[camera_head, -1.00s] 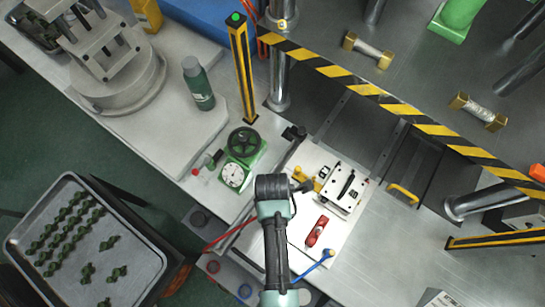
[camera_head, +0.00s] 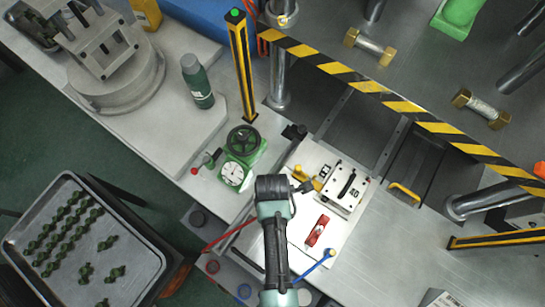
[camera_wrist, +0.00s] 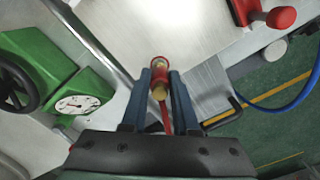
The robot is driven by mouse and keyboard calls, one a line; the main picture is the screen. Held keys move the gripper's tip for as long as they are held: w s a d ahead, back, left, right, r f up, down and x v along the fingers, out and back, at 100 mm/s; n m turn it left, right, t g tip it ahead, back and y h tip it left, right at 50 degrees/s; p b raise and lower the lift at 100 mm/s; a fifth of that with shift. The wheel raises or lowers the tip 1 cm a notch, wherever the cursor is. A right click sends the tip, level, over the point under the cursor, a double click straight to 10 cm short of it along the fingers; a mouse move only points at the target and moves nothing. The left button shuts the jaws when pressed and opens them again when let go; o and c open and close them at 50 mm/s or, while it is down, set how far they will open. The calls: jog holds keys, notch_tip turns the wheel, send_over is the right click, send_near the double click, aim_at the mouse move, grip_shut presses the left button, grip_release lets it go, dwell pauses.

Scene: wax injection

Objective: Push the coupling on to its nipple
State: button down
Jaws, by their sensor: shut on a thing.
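My gripper (camera_head: 306,186) is at the left edge of the white plate, seen from above in the head view. In the wrist view its two blue-grey fingers (camera_wrist: 160,98) are closed around the coupling. The coupling (camera_wrist: 160,70) is a red cylinder with a brass-coloured end, and a red hose (camera_wrist: 166,118) runs from it between the fingers. In the head view the red hose (camera_head: 230,235) trails down to the left, while the coupling is hidden or too small to make out. I cannot make out the nipple or whether the coupling touches it.
A green stand with a dial (camera_head: 232,174) and black handwheel (camera_head: 243,139) is left of the gripper. A red handle (camera_head: 317,230) and blue hose (camera_head: 311,270) lie to the right. A yellow-black striped bar (camera_head: 370,86) crosses behind. A tray of green parts (camera_head: 150,262) stands lower left.

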jog(key=shift+f+b, duration=0.5)
jog(key=shift+f, duration=0.3)
jog(key=c, duration=0.6)
grip_release()
jog(key=shift+r, duration=0.15)
